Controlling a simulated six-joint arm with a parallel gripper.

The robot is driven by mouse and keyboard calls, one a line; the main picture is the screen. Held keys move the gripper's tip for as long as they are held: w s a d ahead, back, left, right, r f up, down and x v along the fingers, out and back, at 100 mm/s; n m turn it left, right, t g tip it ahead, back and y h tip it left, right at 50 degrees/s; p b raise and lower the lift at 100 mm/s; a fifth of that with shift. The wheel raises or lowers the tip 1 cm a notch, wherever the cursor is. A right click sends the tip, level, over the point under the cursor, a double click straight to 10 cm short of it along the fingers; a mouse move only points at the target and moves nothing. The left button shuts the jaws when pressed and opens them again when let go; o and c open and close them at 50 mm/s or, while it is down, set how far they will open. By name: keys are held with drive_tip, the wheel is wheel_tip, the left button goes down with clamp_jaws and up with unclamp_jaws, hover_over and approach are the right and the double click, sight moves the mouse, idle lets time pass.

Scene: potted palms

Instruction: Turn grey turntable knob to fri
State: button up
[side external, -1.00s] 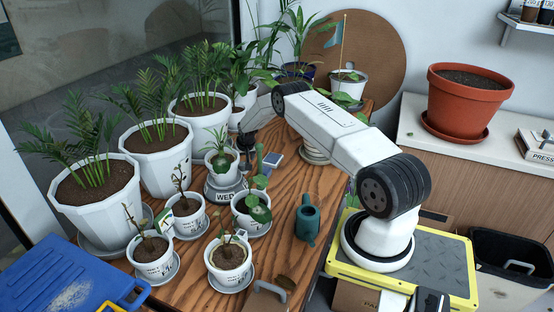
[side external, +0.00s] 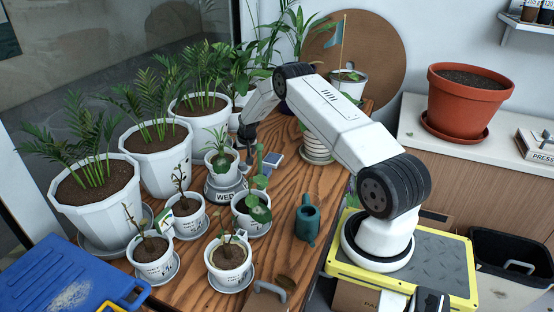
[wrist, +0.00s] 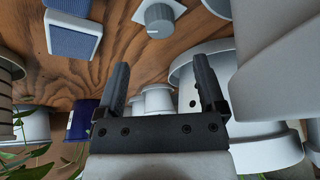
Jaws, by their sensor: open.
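The grey turntable (side external: 222,194) stands mid-table in the side view, with a small potted palm (side external: 221,160) on it and a label reading WED on its front. A grey knob (wrist: 159,20) with a white mark on its face shows at the top of the wrist view; I cannot make it out in the side view. My gripper (wrist: 161,78) is open and empty, with the knob beyond its fingertips and apart from them. In the side view my gripper (side external: 246,138) is behind the turntable, to the right of the large white pots.
Large palm pots (side external: 160,155) line the left, and small seedling pots (side external: 229,262) stand in front. A blue, white-edged block (wrist: 72,32) lies near the knob. A green watering can (side external: 307,222) stands to the right. Bare wood shows between the block and can.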

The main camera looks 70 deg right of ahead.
wheel_tip(320, 180, up, 5)
drive_tip(key=n, duration=0.5)
approach(242, 163)
drive_tip(key=f, duration=0.1)
drive_tip(key=shift+w+d+f+y, duration=0.1)
drive_tip(key=shift+d+f+y, duration=0.1)
drive_tip(key=shift+d+y, duration=0.1)
idle(0.3)
drive_tip(key=shift+f, duration=0.15)
drive_tip(key=shift+x, duration=3.65)
drive_tip(key=shift+w, duration=0.1)
